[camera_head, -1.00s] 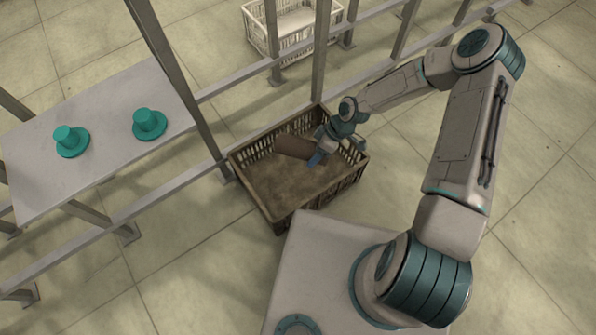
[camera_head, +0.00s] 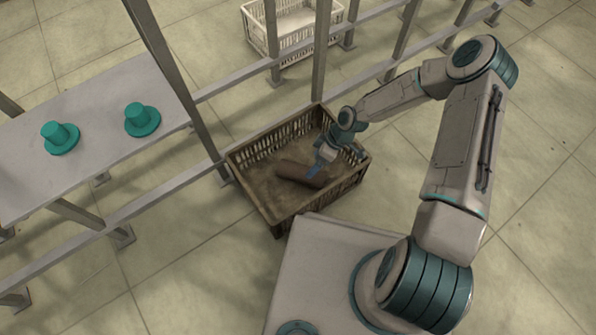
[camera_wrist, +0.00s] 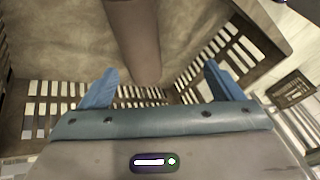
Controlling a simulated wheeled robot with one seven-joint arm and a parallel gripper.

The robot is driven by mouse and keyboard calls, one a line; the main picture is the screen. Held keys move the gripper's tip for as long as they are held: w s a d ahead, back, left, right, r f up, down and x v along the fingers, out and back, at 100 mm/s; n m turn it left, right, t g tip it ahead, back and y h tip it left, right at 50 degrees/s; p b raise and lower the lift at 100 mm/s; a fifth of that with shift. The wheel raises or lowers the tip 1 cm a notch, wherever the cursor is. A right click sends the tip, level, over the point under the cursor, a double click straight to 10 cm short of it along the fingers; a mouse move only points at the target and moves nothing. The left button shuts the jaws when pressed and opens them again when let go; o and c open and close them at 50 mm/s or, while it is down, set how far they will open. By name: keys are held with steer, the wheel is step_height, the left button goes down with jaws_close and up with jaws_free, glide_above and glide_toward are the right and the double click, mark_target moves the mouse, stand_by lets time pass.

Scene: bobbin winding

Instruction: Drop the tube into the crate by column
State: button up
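The brown tube (camera_head: 298,173) is inside the dark brown crate (camera_head: 268,212) by the column. It appears to lie on or near the crate floor; I cannot tell if it fully rests there. My gripper (camera_head: 313,169) is low inside the crate, over the tube's right end. In the wrist view my gripper (camera_wrist: 161,68) has its two blue fingers spread wide. The tube (camera_wrist: 135,38) shows between and beyond them, with gaps on both sides. The crate's slotted walls (camera_wrist: 195,72) surround the fingers.
A grey upright column (camera_head: 175,75) stands left of the crate. A pale shelf (camera_head: 95,105) carries two teal flanged pieces (camera_head: 60,137), (camera_head: 141,119). A white crate (camera_head: 295,30) stands behind the rail. Open tiled floor lies to the right.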

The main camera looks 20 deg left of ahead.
steer(key=p+v, duration=0.5)
steer(key=v, duration=0.8)
steer(key=shift+r, duration=0.35)
steer(key=shift+w+d, duration=0.1)
steer(key=shift+d, duration=0.05)
steer(key=s+d+r+m+t+h+p, duration=0.15)
steer(key=d+r+p, duration=0.35)
steer(key=r, duration=0.8)
steer(key=s+d+r+m+h+p, duration=0.1)
steer(key=d+r+m+h+p, duration=0.2)
steer(key=r+p, duration=0.7)
steer(key=s+d+r+m+t+h+p, duration=0.1)
steer(key=d+r+m+p, duration=0.3)
steer(key=r, duration=1.2)
steer(key=s+d+r+m+t+p, duration=0.1)
steer(key=s+r+p, duration=0.3)
steer(key=r, duration=0.6)
steer(key=s+d+r+m+t+p, duration=0.1)
steer(key=s+r+m+p, duration=0.3)
steer(key=r, duration=0.6)
steer(key=s+d+r+m+t+p, duration=0.1)
steer(key=s+d+r+m+p, duration=0.1)
steer(key=s+r+p, duration=0.3)
step_height(320, 180, up, 5)
steer(key=shift+d+f+m+y+p, duration=0.1)
steer(key=shift+d+m+y+p, duration=0.25)
steer(key=shift+m, duration=0.3)
